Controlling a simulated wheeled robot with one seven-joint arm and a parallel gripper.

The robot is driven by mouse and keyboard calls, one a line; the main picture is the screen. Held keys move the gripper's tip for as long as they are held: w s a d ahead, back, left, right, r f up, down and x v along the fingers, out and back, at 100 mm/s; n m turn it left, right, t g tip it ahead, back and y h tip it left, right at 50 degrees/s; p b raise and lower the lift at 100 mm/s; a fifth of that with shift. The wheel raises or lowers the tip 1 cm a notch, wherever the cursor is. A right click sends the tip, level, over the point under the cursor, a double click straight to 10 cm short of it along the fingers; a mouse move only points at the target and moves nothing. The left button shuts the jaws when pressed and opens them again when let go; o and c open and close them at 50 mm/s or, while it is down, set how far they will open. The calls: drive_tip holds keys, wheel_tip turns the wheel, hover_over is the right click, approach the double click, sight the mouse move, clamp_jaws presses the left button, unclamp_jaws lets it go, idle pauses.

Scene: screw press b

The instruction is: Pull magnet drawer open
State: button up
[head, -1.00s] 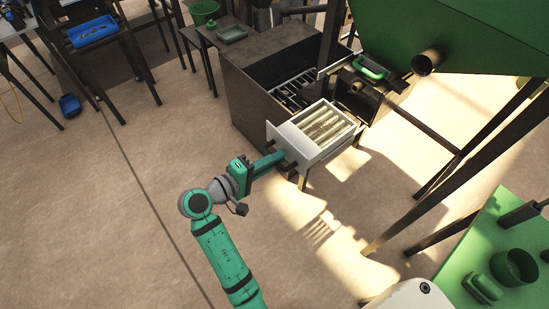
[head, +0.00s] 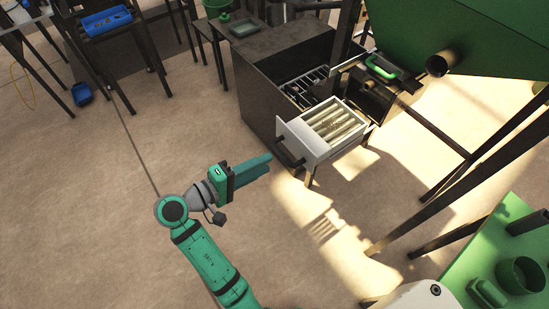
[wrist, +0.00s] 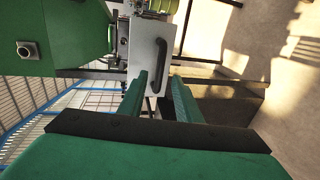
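In the wrist view the pale drawer front (wrist: 141,50) and the curved handle (wrist: 151,60) are ahead of the fingers. My gripper (head: 268,163) is a little to the left of the handle in the head view.
A green hopper (head: 460,40) with a pipe stub overhangs at the upper right, on slanted dark legs. A green table (head: 510,262) with small containers is at the lower right.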

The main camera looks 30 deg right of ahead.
drive_tip(key=shift+v, duration=1.6)
drive_tip(key=shift+f, duration=0.1)
drive_tip(key=s+a+f+n+t+y, duration=0.2)
drive_tip(key=f+n+t+y, duration=0.15)
drive_tip(key=f, duration=0.45)
drive_tip(key=s+a+f+n+t+y, duration=0.15)
drive_tip(key=f+t+y, duration=0.25)
drive_tip(key=f, duration=0.5)
drive_tip(key=s+a+f+t+y, duration=0.25)
drive_tip(key=s+a+y, duration=0.25)
drive_tip(key=s+a, duration=0.3)
drive_tip(key=s+r+m+t+y, duration=0.2)
drive_tip(key=s+r+m+y, duration=0.1)
drive_tip(key=s+r+m, duration=0.4)
drive_tip(key=s+a+r, duration=0.1)
drive_tip(key=s+r, duration=0.2)
drive_tip(key=s, duration=0.4)
drive_tip(key=shift+r+t, duration=0.3)
drive_tip(key=shift+r, duration=0.1)
drive_tip(key=shift+w, duration=0.15)
